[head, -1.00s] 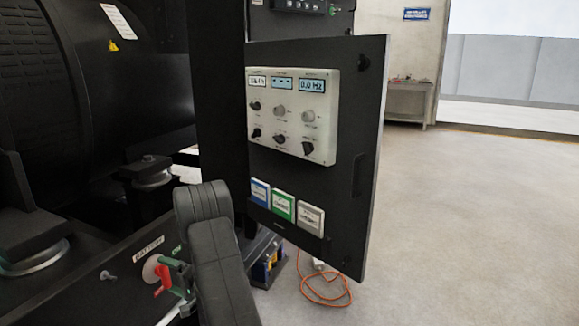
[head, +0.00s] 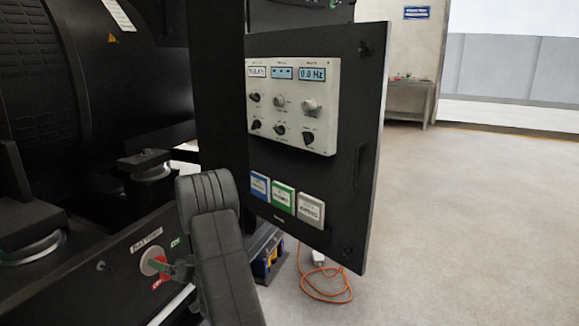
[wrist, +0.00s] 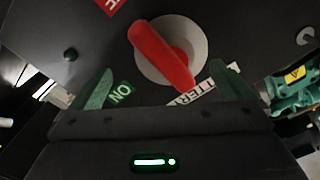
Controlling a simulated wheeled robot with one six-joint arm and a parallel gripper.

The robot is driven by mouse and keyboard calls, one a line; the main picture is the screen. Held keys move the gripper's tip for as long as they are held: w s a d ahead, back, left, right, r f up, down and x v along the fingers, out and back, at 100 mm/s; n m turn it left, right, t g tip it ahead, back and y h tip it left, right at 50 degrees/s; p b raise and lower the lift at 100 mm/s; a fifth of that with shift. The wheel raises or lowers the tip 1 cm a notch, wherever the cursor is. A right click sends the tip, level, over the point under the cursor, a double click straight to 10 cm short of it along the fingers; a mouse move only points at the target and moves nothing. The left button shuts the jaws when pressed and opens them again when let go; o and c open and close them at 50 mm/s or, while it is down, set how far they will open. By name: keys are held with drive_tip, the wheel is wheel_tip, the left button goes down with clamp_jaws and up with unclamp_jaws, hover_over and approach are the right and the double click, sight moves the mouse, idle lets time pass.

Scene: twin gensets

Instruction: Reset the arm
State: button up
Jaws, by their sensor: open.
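The battery switch has a red handle (wrist: 162,55) on a pale round plate (wrist: 196,42) in the wrist view. The handle slants from upper left to lower right. A green ON label (wrist: 121,94) lies at its lower left and a red label (wrist: 111,4) at its upper left. My gripper (wrist: 166,88) is open, its green fingers standing wide apart on either side of the handle and not touching it. In the head view the switch plate (head: 149,261) is at the lower left, with my gripper (head: 180,268) close to its right, partly hidden by my arm.
An open black panel door (head: 345,180) with a white control panel (head: 318,105) stands right of my arm. A large black machine (head: 85,80) fills the left. An orange cable (head: 318,297) lies on the floor. The floor at right is clear.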

drive_tip(key=shift+r+n+b, duration=0.25)
drive_tip(key=shift+n+b, duration=0.05)
drive_tip(key=shift+n, duration=1.45)
drive_tip(key=shift+r+n+b, duration=0.2)
drive_tip(key=shift+n+b, duration=0.05)
drive_tip(key=shift+n, duration=1.5)
drive_tip(key=shift+r, duration=0.1)
